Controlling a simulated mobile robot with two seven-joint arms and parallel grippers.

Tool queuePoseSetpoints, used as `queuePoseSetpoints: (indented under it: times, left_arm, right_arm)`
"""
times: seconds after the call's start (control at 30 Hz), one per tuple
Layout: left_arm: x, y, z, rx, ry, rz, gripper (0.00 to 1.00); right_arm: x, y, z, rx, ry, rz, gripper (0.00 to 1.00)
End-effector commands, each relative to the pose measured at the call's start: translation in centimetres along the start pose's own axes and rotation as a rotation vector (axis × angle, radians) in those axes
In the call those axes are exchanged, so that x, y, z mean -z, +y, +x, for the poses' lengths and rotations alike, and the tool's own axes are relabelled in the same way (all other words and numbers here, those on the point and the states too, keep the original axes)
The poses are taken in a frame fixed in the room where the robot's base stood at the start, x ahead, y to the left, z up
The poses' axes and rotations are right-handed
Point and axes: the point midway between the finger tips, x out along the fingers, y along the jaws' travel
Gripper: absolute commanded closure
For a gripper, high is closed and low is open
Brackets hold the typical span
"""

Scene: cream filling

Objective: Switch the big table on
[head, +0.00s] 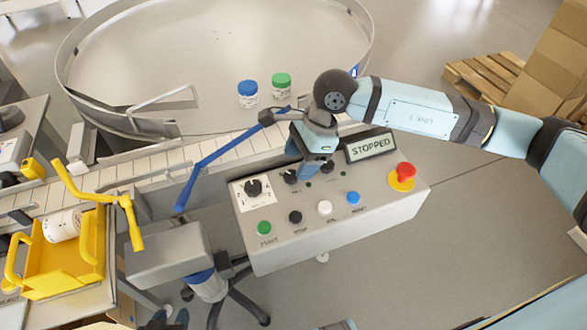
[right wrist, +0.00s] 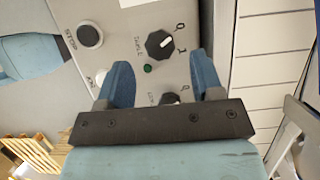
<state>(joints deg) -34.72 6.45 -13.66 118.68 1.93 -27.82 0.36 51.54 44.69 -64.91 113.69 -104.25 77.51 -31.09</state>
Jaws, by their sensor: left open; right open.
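The grey control panel (head: 300,225) has a black selector knob (head: 253,188) at its left and smaller black knobs along its upper row. The sign (head: 370,147) reads STOPPED. My right gripper (head: 303,172) is open and empty, pointing down over the upper row. In the right wrist view, one small knob (right wrist: 160,43) lies just beyond the fingertips, beside a dark green lamp (right wrist: 148,69). Another knob (right wrist: 170,98) is partly hidden by the gripper. Labels are hard to read. My left gripper (head: 170,318) is open at the bottom edge. The big round table (head: 215,45) stands behind.
Green (head: 264,228), black, white and blue buttons line the panel's front, with a red emergency button (head: 404,173) at right. A white slatted conveyor (head: 150,160) runs behind.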

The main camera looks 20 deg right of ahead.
Motion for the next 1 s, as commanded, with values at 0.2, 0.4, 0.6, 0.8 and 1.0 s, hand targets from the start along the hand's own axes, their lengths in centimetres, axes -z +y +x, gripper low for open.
queuePoseSetpoints:
  times: [0.2,0.4,0.6,0.8,1.0]
  left_arm:
    - [-0.1,-0.2,0.0,0.001,-0.002,0.006,0.57]
    - [-0.2,-0.5,-0.1,0.002,-0.005,0.017,0.57]
    - [-0.3,-0.6,-0.1,0.002,-0.005,0.018,0.57]
    - [-0.2,-0.4,-0.1,0.002,-0.004,0.013,0.57]
    - [-0.2,-0.2,0.0,0.002,-0.002,0.004,0.57]
  right_arm:
    - [0.0,0.0,2.9,-0.001,-0.001,0.001,0.39]
    - [-0.1,0.0,3.6,0.0,-0.002,0.0,0.39]
    - [-0.1,0.0,3.6,0.0,-0.001,0.0,0.39]
    - [-0.1,0.0,3.5,0.0,-0.001,0.0,0.85]
    - [0.0,0.0,3.6,0.002,-0.001,0.005,0.88]
